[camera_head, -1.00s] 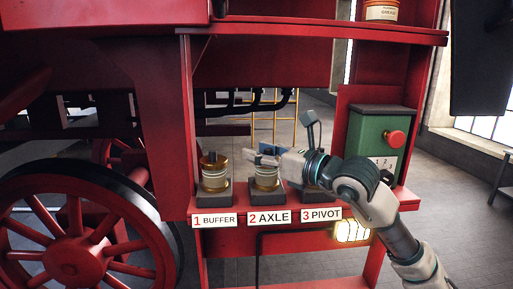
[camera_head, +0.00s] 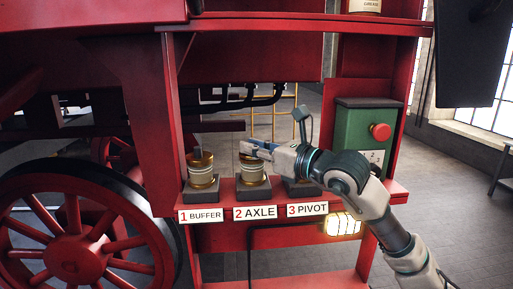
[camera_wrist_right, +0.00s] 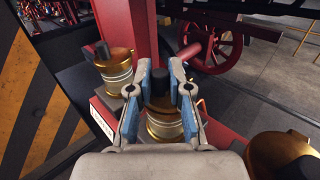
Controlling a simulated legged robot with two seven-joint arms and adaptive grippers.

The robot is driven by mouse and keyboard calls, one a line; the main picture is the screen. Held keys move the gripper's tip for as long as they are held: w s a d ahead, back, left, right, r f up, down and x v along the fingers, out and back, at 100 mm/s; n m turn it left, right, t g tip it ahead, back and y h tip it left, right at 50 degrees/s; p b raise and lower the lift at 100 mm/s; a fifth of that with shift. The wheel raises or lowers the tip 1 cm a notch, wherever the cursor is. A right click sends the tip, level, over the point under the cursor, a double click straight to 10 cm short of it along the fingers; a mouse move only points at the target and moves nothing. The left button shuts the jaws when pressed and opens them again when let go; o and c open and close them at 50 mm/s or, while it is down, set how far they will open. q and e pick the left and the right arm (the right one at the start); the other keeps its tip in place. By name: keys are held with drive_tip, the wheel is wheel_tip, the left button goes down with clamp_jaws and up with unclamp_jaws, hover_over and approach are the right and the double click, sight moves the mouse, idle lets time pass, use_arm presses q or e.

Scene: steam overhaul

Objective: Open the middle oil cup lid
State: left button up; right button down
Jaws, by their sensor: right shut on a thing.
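The middle oil cup (camera_head: 252,180), brass with a pale banded body, stands upright on a dark base above the "2 AXLE" label (camera_head: 255,212). Its lid has a dark knob, which shows in the right wrist view (camera_wrist_right: 158,86). My right gripper (camera_head: 251,149) reaches in from the right at lid height. In the wrist view its blue-padded fingers (camera_wrist_right: 158,88) stand on either side of the knob, shut on it. The lid appears seated on the cup; the fingers partly hide it. My left gripper is not in view.
The "1 BUFFER" oil cup (camera_head: 201,172) stands close on the left. The "3 PIVOT" cup (camera_wrist_right: 283,155) is on the other side, mostly behind my arm in the head view. A green box with a red button (camera_head: 380,131) stands right, and a red shelf (camera_head: 300,28) overhangs.

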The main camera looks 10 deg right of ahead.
drive_tip(key=shift+w+a+r+p, duration=0.1)
drive_tip(key=shift+p, duration=0.35)
drive_tip(key=m+g+p, duration=0.1)
drive_tip(key=p, duration=0.1)
drive_tip(key=w+r+m+g+h+p, duration=0.1)
drive_tip(key=p, duration=0.2)
drive_tip(key=r+m+g+h+p, duration=0.1)
drive_tip(key=p, duration=0.2)
drive_tip(key=shift+w+m+g, duration=0.3)
drive_tip(key=shift+w+f+m+g+h+p, duration=0.1)
drive_tip(key=shift+w+m+g+h+p, duration=0.25)
drive_tip(key=shift+p, duration=0.7)
drive_tip(key=shift+s, duration=0.1)
